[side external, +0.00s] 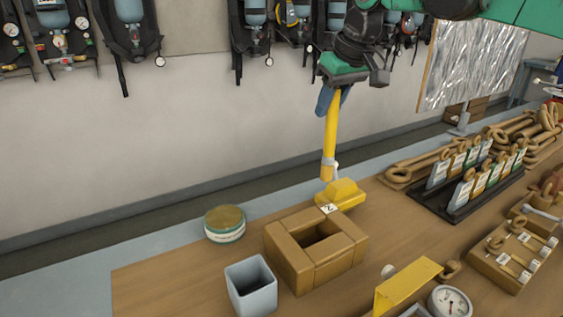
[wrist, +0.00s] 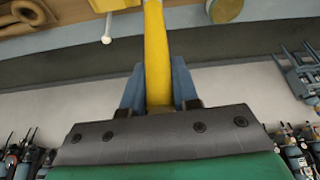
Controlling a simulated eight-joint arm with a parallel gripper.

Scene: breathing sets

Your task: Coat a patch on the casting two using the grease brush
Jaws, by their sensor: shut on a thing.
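My gripper (side external: 333,98) is shut on the yellow handle of the grease brush (side external: 331,135), which hangs nearly upright with its head down. The brush's pale lower end is just above or against a yellow casting (side external: 342,191); I cannot tell whether they touch. A white tag marked 2 (side external: 328,208) is at the casting's near edge. In the wrist view, my gripper's blue fingers (wrist: 158,88) are on both sides of the yellow handle (wrist: 156,45); the brush's tip is outside that view. I cannot see any grease patch on the casting.
A tan hollow square block (side external: 290,262) stands just in front of the casting. A round tin (side external: 225,225) is to the left and a grey square cup (side external: 250,285) in front. A yellow bracket (side external: 408,283) and gauge (side external: 450,302) are at right front; a black card rack (side external: 470,205) is farther right.

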